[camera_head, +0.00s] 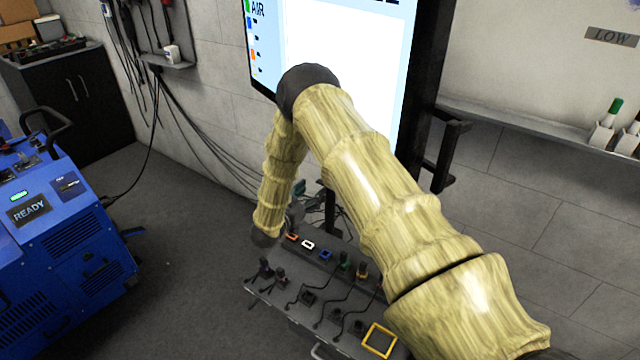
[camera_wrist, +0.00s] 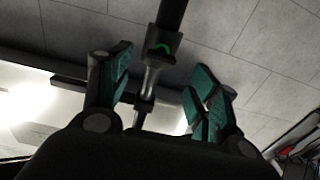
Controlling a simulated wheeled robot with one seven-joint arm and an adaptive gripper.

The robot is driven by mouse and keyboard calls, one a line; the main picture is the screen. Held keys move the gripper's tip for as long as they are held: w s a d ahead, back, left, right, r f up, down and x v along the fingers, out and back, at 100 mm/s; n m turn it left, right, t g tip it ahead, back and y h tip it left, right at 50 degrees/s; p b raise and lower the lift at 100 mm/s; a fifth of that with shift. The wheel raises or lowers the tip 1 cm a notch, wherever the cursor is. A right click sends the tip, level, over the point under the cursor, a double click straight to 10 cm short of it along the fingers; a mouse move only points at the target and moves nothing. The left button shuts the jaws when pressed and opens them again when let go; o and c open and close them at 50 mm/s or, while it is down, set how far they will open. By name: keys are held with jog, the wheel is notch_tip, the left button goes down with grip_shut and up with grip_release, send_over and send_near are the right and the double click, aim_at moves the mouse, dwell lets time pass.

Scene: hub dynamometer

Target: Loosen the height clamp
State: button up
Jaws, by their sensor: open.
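In the wrist view a dark post (camera_wrist: 172,15) comes down from the top edge to a dark collar with a green curved mark, which looks like the height clamp (camera_wrist: 160,45). A grey metal lever or stem (camera_wrist: 149,82) extends from the collar toward my gripper. My gripper (camera_wrist: 160,66) is open, with one green-padded finger on each side of the stem. I see gaps between both fingers and the stem, so neither appears to touch it. In the head view my arm hides most of the clamp area and the gripper.
A grey cart top (camera_head: 290,280) with several plugs and coloured sockets lies below my arm. A large screen (camera_head: 340,60) stands behind it. A blue machine (camera_head: 70,240) reading READY is at left. Cables (camera_head: 185,125) hang along the wall. Floor between machine and cart is clear.

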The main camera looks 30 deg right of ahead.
aim_at(320, 184)
jog(key=shift+p+x, duration=0.4)
jog(key=shift+x, duration=2.4)
jog(key=c, duration=1)
